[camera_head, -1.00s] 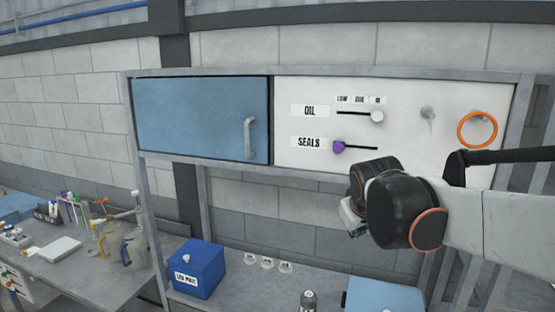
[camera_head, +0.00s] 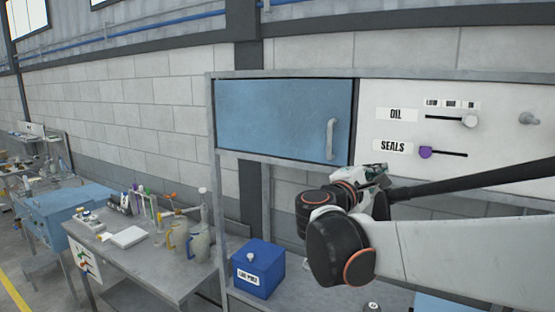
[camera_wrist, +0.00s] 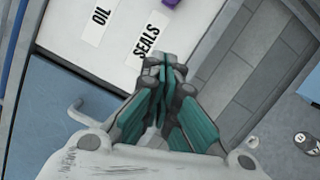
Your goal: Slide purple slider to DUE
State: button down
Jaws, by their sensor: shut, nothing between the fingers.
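The purple slider (camera_head: 426,152) sits at the left end of the lower slot, beside the SEALS label (camera_head: 393,146) on the white panel (camera_head: 374,178). In the wrist view the purple slider (camera_wrist: 171,27) shows just beyond my fingertips. My gripper (camera_head: 374,170) is in front of the panel's lower edge, below and left of the slider. In the wrist view my gripper (camera_wrist: 172,66) has its teal fingers together and empty, pointing toward the slider. The small column labels (camera_head: 452,104) above are too blurred to read now.
A white knob (camera_head: 470,121) sits at the right end of the OIL slot above. A blue cabinet door (camera_head: 284,118) with a handle (camera_head: 332,139) is left of the panel. A blue box (camera_head: 258,268) stands on the bench below.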

aim_at(425, 152)
jog(key=p+x, duration=0.1)
jog(key=x, duration=0.8)
jog(key=shift+w+d+p, duration=0.15)
jog(key=shift+d+p, duration=0.2)
jog(key=shift+p, duration=0.05)
jog(key=shift+s+d+r+p, duration=0.25)
jog(key=shift+s+d, duration=0.25)
jog(key=shift+d, duration=0.1)
jog(key=shift+s+d+r+p, duration=0.25)
jog(key=shift+s+d, duration=0.25)
jog(key=shift+d, duration=0.15)
jog(key=shift+s+d+r, duration=0.1)
jog(key=shift+s+d, duration=0.1)
jog(key=shift+w, duration=0.15)
jog(key=shift+d, duration=0.1)
